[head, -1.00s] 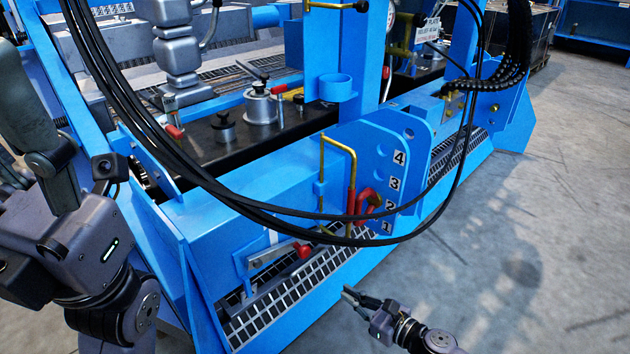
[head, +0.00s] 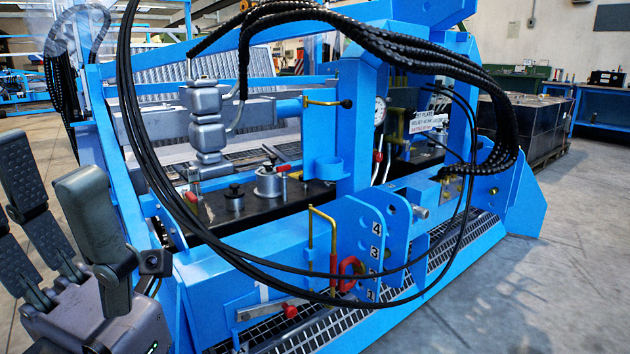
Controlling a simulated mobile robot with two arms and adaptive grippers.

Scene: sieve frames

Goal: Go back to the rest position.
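My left gripper (head: 52,172) is at the left edge of the head view, its dark fingers pointing up and spread apart. Nothing shows between them. It is in front of the left end of the blue machine frame (head: 222,246), and no contact can be seen. My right gripper and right arm are out of view.
Black hoses (head: 137,150) loop across the front of the blue machine. A red-handled lever (head: 288,311) and a yellow bent rod (head: 311,236) stick out at its front. Concrete floor (head: 560,270) lies clear to the right; a dark crate (head: 525,125) and blue bench (head: 572,110) stand behind.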

